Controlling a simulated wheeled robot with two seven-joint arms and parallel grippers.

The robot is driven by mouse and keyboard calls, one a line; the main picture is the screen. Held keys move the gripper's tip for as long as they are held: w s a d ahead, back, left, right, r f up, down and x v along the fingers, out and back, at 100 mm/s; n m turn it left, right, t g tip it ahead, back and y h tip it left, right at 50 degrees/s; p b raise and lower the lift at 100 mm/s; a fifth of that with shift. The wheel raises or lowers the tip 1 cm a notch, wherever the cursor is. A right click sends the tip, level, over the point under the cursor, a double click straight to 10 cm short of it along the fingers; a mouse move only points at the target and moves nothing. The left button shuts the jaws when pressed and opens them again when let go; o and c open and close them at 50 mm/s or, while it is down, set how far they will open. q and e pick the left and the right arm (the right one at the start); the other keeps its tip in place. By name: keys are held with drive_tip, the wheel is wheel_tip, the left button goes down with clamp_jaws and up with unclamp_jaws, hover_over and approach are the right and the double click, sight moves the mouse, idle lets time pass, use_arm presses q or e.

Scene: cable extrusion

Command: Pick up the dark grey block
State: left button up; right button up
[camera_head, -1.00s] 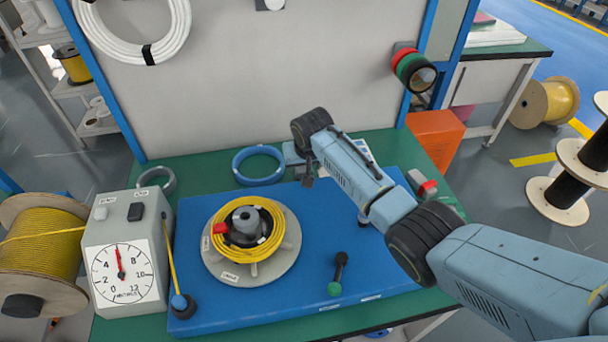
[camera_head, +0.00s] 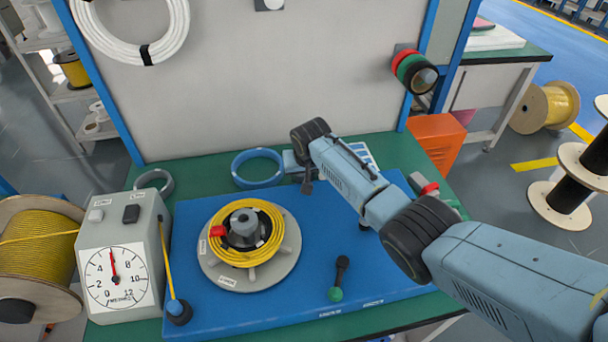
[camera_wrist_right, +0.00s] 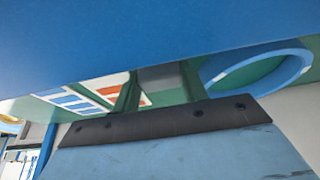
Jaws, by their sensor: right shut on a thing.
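My right gripper (camera_head: 307,184) reaches in from the right and hangs over the far part of the blue board (camera_head: 200,295). In the right wrist view its two dark fingers (camera_wrist_right: 158,92) stand on either side of a grey block (camera_wrist_right: 160,77), and they are shut on it. In the head view the block cannot be told apart from the dark fingertips, and my wrist hides part of that area. The blue board fills the top of the wrist view. My left gripper is not in view.
A yellow cable coil (camera_head: 268,250) sits on a round grey holder left of my gripper. A blue ring (camera_head: 257,168) lies behind the board. A dial gauge box (camera_head: 125,250) stands at left. The board's front middle is clear.

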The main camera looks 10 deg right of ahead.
drive_tip(key=shift+r, duration=0.1)
